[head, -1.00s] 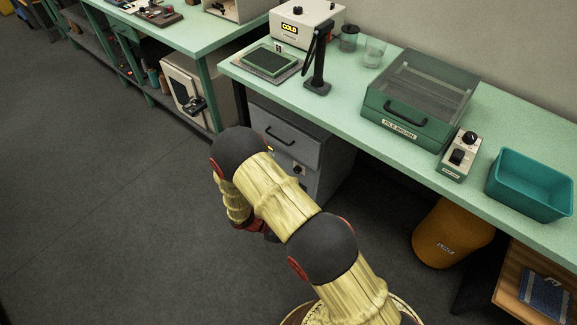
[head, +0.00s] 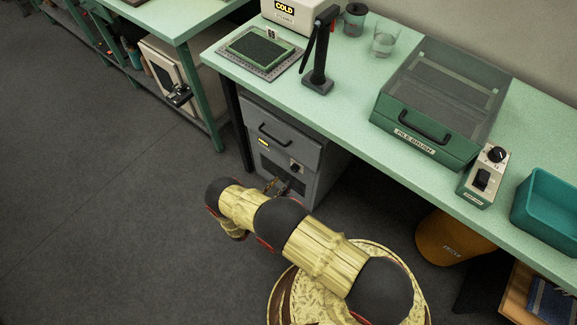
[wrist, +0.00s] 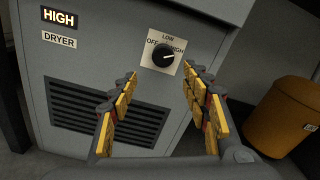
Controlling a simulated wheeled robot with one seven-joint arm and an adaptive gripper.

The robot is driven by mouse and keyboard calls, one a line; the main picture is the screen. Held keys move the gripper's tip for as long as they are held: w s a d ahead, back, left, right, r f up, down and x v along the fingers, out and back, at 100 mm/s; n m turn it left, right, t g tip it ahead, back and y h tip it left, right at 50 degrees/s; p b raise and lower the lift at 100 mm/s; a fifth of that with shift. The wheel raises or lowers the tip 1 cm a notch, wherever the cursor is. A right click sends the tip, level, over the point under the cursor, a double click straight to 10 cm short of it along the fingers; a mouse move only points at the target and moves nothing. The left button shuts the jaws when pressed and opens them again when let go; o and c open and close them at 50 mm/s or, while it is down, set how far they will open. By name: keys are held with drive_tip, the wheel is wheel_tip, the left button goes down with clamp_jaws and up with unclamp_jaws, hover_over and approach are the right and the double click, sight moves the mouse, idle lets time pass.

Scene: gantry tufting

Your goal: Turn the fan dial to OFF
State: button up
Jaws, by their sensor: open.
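The fan dial (wrist: 163,56) is a round black knob on a pale plate marked OFF, LOW and HIGH. Its white mark points right, toward HIGH. It sits on the front of the grey dryer cabinet (wrist: 70,75), and shows small in the head view (head: 295,167). My gripper (wrist: 161,76) is open and empty, one finger on each side and a little below the dial in the wrist view. I see no contact with the dial. In the head view my gripper (head: 277,187) is partly hidden by my arm, low before the cabinet.
The cabinet stands under the green bench (head: 350,105). A vent (wrist: 108,112) lies left of and below the dial. An orange bin (wrist: 282,115) stands to the right. A control box (head: 484,176) with another black knob sits on the bench. Open floor lies left.

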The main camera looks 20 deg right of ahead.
sight(293, 170)
drive_tip(key=x, duration=0.2)
drive_tip(key=b+x, duration=0.1)
drive_tip(key=x, duration=0.2)
drive_tip(key=b+x, duration=0.1)
drive_tip(key=x, duration=0.1)
drive_tip(key=shift+w+d+r, duration=0.1)
drive_tip(key=shift+d+r, duration=0.25)
drive_tip(key=shift+c, duration=1.2)
drive_tip(key=c, duration=0.9)
